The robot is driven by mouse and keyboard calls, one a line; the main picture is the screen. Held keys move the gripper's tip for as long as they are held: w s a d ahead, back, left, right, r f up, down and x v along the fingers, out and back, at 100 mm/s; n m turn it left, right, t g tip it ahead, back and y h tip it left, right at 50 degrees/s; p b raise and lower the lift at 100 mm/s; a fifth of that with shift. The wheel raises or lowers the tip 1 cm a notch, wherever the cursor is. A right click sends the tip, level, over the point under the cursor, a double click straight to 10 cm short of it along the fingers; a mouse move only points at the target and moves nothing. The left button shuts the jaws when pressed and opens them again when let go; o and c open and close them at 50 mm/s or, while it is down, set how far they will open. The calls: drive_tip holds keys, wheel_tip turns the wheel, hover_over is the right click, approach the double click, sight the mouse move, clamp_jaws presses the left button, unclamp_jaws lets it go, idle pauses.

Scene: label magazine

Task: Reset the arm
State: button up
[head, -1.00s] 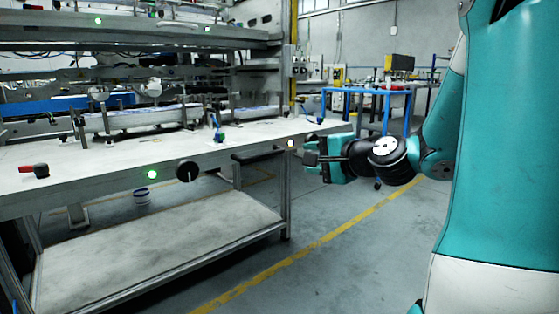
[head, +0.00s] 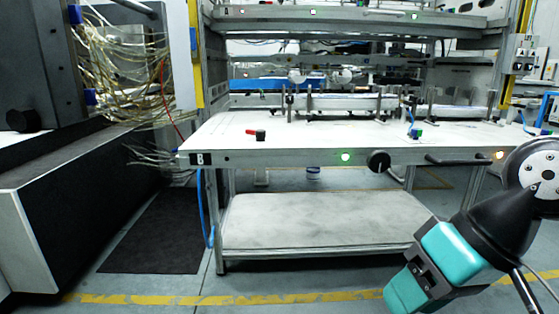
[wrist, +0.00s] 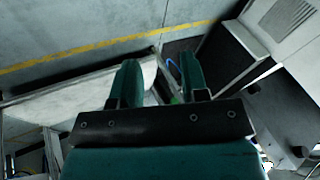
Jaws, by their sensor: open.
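My gripper (head: 424,276) is at the lower right of the head view, angled down and to the left, in front of the workbench and below its top edge. In the wrist view my gripper (wrist: 160,78) shows its two teal fingers apart, with only background between them. The gripper is open and nothing is held. It appears clear of the bench.
The label magazine bench (head: 290,146) has a lower shelf (head: 310,222) and racks above. A red-and-black handle (head: 259,134) is on its top. A cabinet with many hoses (head: 125,50) stands left, beside a black mat (head: 160,235). Floor in front is clear.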

drive_tip(key=s+a+n+g+h, duration=0.1)
drive_tip(key=s+n+g, duration=0.1)
drive_tip(key=s+n, duration=0.15)
wheel_tip(320, 180, up, 38)
drive_tip(key=s+p, duration=0.1)
drive_tip(key=p, duration=3.7)
drive_tip(key=shift+h, duration=0.3)
drive_tip(key=shift+s+f, duration=0.1)
drive_tip(key=shift+f, duration=0.05)
